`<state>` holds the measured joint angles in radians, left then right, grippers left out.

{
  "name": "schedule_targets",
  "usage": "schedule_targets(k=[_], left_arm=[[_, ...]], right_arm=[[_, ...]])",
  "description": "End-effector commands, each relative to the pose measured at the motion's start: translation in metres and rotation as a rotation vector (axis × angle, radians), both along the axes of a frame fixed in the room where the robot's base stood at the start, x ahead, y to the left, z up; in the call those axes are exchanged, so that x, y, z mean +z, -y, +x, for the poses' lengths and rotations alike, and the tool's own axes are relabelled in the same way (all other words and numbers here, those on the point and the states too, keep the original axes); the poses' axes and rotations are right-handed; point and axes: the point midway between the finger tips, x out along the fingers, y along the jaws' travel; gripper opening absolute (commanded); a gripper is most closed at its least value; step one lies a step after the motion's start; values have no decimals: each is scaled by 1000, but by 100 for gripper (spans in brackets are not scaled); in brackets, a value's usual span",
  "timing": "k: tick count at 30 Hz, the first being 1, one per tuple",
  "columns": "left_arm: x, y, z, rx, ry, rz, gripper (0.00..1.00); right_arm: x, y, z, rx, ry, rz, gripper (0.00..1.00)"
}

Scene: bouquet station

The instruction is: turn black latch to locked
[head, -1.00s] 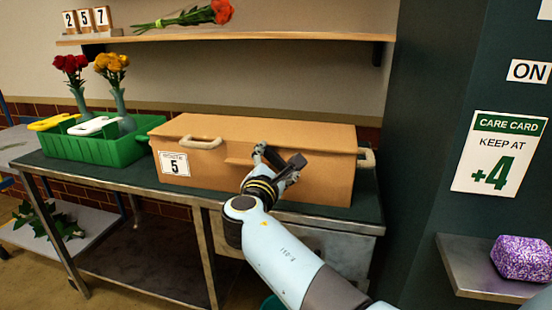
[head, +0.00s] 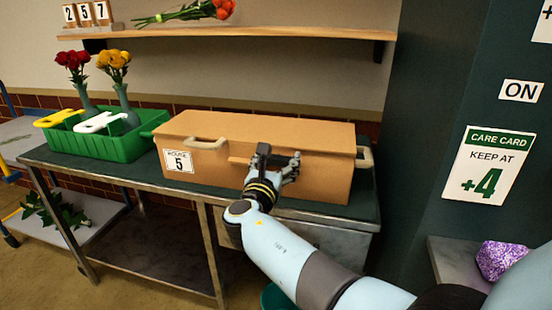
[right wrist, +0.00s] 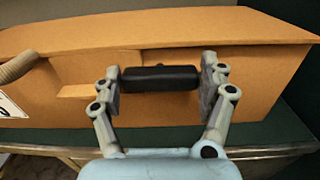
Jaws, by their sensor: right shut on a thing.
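The black latch (right wrist: 160,78) is a dark bar on the front of the orange-brown box (head: 320,180). In the right wrist view it lies level across the picture, its two ends between my fingers. My right gripper (head: 276,160) is at the box's front face, shut on the latch; its fingers also show in the right wrist view (right wrist: 161,84). In the head view the gripper mostly hides the latch. The box lid (head: 270,130) is down. My left gripper is not in view.
The box stands on a dark green-topped metal table (head: 120,176), with a pale handle (head: 205,144) on its front. A green crate (head: 122,148) with vases stands to the left. A shelf (head: 300,32) runs above. A dark green wall (head: 425,130) closes off the right side.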

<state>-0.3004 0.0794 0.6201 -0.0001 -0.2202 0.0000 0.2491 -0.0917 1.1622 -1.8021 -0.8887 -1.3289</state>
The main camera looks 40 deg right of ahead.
Motion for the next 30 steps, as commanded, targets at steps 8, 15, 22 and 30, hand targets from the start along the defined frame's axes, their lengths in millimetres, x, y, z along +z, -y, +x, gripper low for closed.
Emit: schedule_targets(k=[8,15,22,30], left_arm=[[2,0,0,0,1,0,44],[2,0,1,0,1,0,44],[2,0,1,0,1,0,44],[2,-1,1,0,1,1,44]], right_arm=[[0,0,0,0,-28,-25,44],[0,0,0,1,-30,-27,44],[0,0,0,1,-29,-26,94],[0,0,0,0,-28,-25,100]])
